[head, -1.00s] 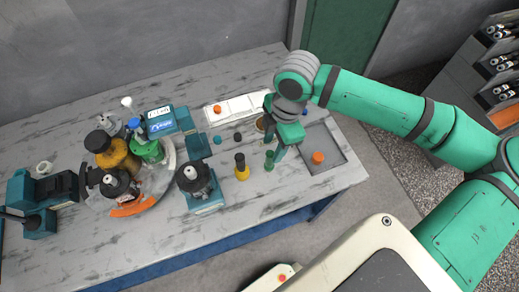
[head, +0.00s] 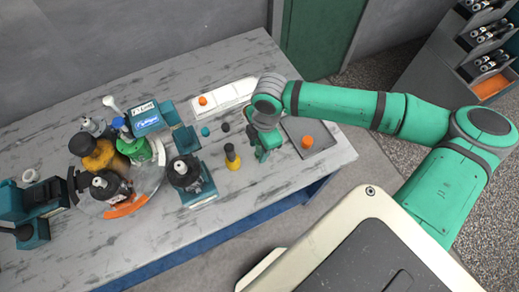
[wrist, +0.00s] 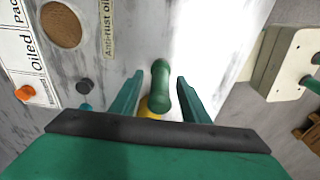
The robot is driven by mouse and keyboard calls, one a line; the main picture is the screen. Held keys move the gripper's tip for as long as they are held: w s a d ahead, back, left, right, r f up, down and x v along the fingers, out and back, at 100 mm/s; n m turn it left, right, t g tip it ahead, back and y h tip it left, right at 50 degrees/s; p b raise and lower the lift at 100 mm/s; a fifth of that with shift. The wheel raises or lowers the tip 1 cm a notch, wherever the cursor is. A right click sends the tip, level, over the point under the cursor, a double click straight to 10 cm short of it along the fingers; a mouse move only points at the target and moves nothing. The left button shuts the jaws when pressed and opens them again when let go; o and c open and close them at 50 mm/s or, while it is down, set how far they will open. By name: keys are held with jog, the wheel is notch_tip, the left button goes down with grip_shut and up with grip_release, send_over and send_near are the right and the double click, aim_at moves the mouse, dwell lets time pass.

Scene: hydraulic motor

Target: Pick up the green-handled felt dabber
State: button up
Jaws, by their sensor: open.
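The green-handled felt dabber (wrist: 160,85) stands between my gripper's two fingers in the wrist view, its rounded green handle pointing toward the camera. Gaps show on both sides of the handle, so the fingers do not appear to touch it. My gripper (wrist: 158,97) is open and empty, with one finger on each side. In the head view my gripper (head: 266,142) is low over the table's right part, and it largely hides the dabber. The felt end is not visible.
A yellow dabber (head: 232,158) with a dark top stands just left of my gripper. A grey tray (head: 325,128) holding an orange knob (head: 307,142) lies right. A white labelled board (head: 222,97) lies behind. Bottles on a round stand (head: 150,178) are farther left.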

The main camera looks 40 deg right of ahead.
jog(key=shift+w+f, duration=0.1)
jog(key=shift+f, duration=0.05)
jog(key=c, duration=0.9)
jog(key=shift+a, duration=0.15)
grip_shut()
jog(key=shift+d, duration=0.2)
